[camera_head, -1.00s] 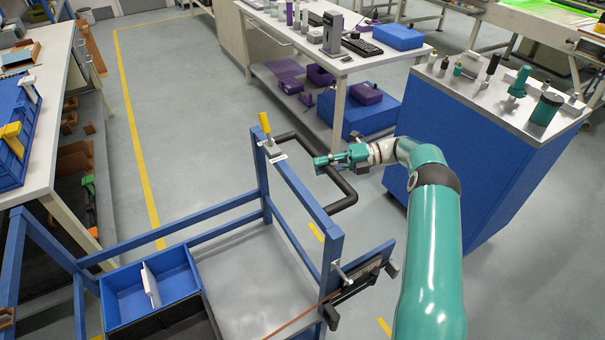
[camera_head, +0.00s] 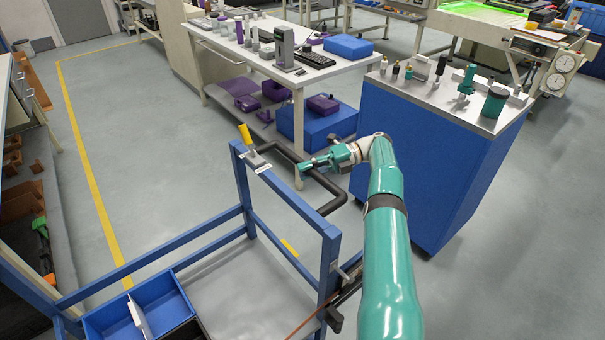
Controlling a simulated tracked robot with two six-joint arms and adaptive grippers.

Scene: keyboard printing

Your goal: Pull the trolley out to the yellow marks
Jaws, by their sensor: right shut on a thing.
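The trolley is a blue metal frame (camera_head: 303,207) with a grey deck, at lower left and centre. My right gripper (camera_head: 308,165) is shut on this handle, though the contact is partly hidden by the gripper itself. A short yellow floor mark (camera_head: 289,247) shows through the trolley's end frame. A long yellow floor line (camera_head: 88,180) runs down the left. My left gripper is out of view.
A blue cabinet (camera_head: 410,160) with bottles on top stands close to the right of my right arm. A white table (camera_head: 255,62) stands behind the handle, with purple parts and a blue box below. Open grey floor lies left of the trolley.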

